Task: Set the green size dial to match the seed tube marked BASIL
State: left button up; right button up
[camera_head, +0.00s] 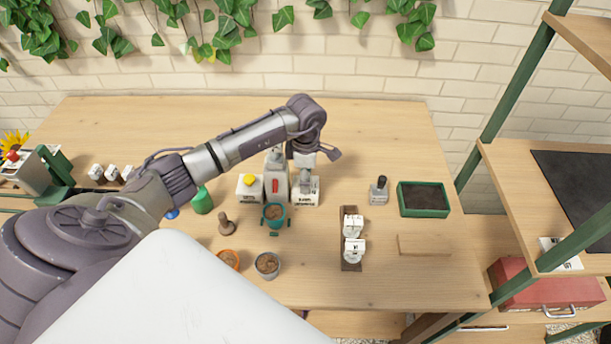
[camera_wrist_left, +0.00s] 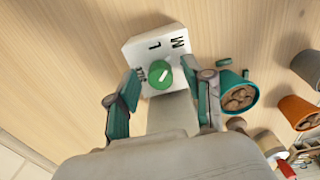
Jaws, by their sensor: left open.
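The green size dial (camera_wrist_left: 160,77) sits on a white box (camera_wrist_left: 135,48) with dark letters around it, an L and an M among them. Its pale pointer line is slanted; I cannot tell which letter it marks. My left gripper (camera_wrist_left: 169,83) is open, its fingers on either side of the dial, with no clear contact. In the head view, my left gripper (camera_head: 306,178) hangs over the dial box (camera_head: 304,197) and hides the dial. White-labelled seed tubes (camera_head: 353,228) stand in a brown rack (camera_head: 350,266); their writing is too small to read, so I cannot pick out BASIL.
A white box with a yellow button (camera_head: 249,182) and a grey unit with a red part (camera_head: 276,184) stand left of the dial box. A teal pot (camera_head: 274,219) is in front. A green tray (camera_head: 424,211) lies right. Bare table separates the rack and dial box.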

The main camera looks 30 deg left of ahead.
pick_arm(q)
jog(key=shift+c, duration=0.7)
jog(key=c, duration=0.8)
grip_shut()
